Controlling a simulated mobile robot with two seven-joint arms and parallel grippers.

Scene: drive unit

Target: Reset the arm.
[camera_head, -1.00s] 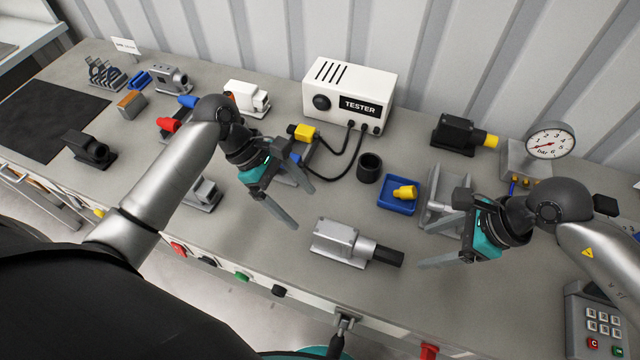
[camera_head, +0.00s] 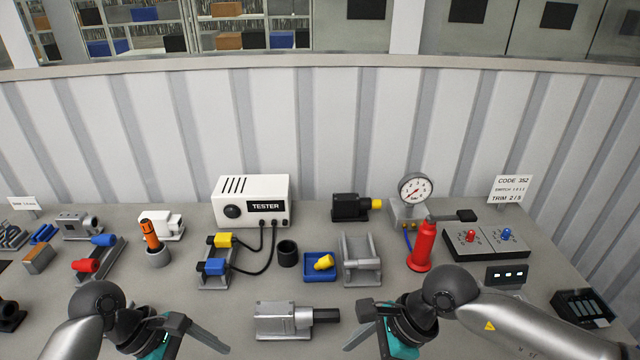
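My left gripper (camera_head: 197,338) is at the bottom left of the head view, in front of the bench items. Its fingers look spread, with nothing seen between them. My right gripper (camera_head: 362,325) is at the bottom, right of centre. Its fingers are apart and empty. Between the two grippers a silver drive unit with a dark shaft end (camera_head: 283,320) lies on the bench. Neither gripper touches it. The lower parts of both grippers are cut off by the frame edge.
Behind stand the white tester (camera_head: 252,201), a black cup (camera_head: 288,253), a blue tray (camera_head: 320,268) with a yellow part, and a grey cradle (camera_head: 361,262). At right are a red bottle-like tool (camera_head: 422,248), a gauge (camera_head: 416,189) and a switch panel (camera_head: 487,241).

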